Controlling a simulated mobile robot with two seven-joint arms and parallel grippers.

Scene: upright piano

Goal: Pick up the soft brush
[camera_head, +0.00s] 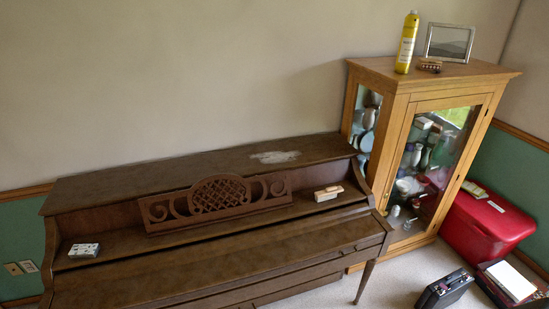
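A small cream and reddish-brown block-shaped thing (328,193) lies on the right part of the piano's ledge; it looks like a brush with pale bristles. A small brown brush-like thing (429,66) lies on top of the wooden cabinet, between a yellow bottle and a picture frame. I cannot tell for certain which of the two is the soft brush. Neither of my grippers is in view, and nothing touches either thing.
The brown upright piano (130,182) has a pale dusty patch (275,157) on its lid. A patterned box (84,250) lies on its left ledge. The glass-door cabinet (395,85) bears a yellow bottle (406,45). A red chest (485,228) and black case (444,290) stand right.

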